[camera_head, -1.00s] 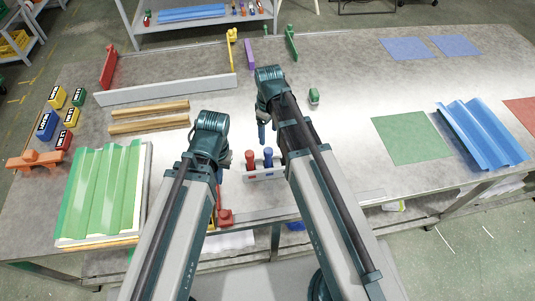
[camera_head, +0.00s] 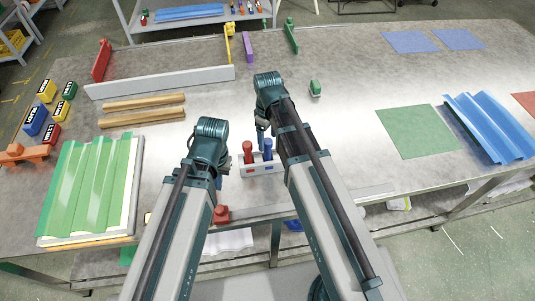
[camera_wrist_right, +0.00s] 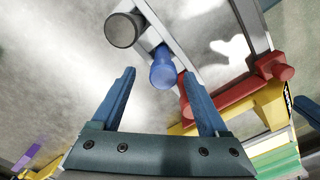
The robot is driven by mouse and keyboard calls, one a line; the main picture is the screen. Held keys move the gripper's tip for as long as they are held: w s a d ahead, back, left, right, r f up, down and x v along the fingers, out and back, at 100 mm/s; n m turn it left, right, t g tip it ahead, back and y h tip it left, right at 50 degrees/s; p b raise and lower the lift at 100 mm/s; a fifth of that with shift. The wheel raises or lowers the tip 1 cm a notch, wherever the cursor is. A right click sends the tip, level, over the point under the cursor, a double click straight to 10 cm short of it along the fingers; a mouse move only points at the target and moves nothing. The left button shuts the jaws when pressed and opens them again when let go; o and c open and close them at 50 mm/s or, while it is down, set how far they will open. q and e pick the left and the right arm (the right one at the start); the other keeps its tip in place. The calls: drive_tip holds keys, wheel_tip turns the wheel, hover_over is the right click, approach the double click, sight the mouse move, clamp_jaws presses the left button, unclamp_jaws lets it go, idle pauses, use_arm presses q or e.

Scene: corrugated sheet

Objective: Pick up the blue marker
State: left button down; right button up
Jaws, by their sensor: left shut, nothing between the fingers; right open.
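The blue marker (camera_head: 267,149) stands upright in a pale holder (camera_head: 262,169) beside a red marker (camera_head: 248,152), near the front of the table. In the right wrist view the blue marker (camera_wrist_right: 163,70) shows end-on, ahead of and between the spread fingers of my right gripper (camera_wrist_right: 163,100); nothing is between them. In the head view my right gripper (camera_head: 262,137) is just behind and left of the blue marker's top, partly hidden by its arm. My left gripper (camera_head: 221,172) is left of the holder, mostly hidden by its wrist, shut and empty.
A dark round-ended piece (camera_wrist_right: 125,29) stands next to the blue marker in the right wrist view. A red piece (camera_wrist_right: 225,95) lies close to the right finger. A green corrugated sheet (camera_head: 88,190) lies left, a blue one (camera_head: 490,128) right.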

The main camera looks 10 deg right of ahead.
sight(268, 148)
drive_tip(key=shift+s+f+b, duration=0.2)
drive_tip(key=shift+f+b, duration=2.45)
drive_tip(key=shift+r, duration=0.1)
clamp_jaws()
